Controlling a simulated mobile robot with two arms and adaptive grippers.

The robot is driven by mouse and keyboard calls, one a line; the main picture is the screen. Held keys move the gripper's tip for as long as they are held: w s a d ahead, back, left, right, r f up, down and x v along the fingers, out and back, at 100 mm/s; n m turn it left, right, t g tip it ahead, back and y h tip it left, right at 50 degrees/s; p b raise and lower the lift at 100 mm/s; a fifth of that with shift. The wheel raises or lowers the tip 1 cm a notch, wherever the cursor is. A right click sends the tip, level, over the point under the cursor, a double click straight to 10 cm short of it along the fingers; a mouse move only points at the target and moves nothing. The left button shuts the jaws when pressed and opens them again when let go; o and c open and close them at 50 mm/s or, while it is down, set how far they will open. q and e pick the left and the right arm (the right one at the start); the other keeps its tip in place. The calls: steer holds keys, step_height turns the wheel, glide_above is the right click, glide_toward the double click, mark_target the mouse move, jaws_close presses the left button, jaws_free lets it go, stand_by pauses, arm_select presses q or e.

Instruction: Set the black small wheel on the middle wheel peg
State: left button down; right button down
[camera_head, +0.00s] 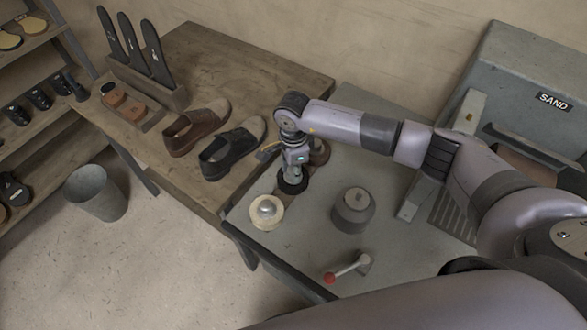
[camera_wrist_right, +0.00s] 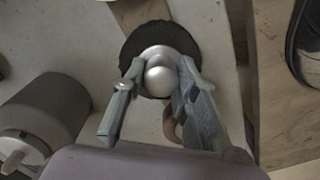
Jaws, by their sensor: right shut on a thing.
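The black small wheel (camera_head: 291,187) is between the cream wheel (camera_head: 266,212) and the brown wheel (camera_head: 319,153) on the grey machine top. In the right wrist view the black wheel (camera_wrist_right: 160,29) shows as a dark disc with a silver domed hub (camera_wrist_right: 158,75). My right gripper (camera_head: 292,172) points down over it, and its fingers (camera_wrist_right: 157,82) close on both sides of the hub. The middle wheel peg is hidden under the wheel and gripper. I cannot tell whether the wheel is seated or slightly above the top. My left gripper is not in view.
A grey cylindrical part (camera_head: 352,212) stands right of the wheels. A red-knobbed lever (camera_head: 346,269) is at the front. Brown and black shoes (camera_head: 232,148) lie on the wooden table (camera_head: 225,65) to the left. The SAND machine (camera_head: 530,75) stands at the back right.

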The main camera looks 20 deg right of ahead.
steer(key=shift+f, duration=0.25)
stand_by(0.3)
steer(key=c, duration=1.2)
jaws_free()
step_height(320, 180, up, 12)
steer(key=shift+f, duration=0.1)
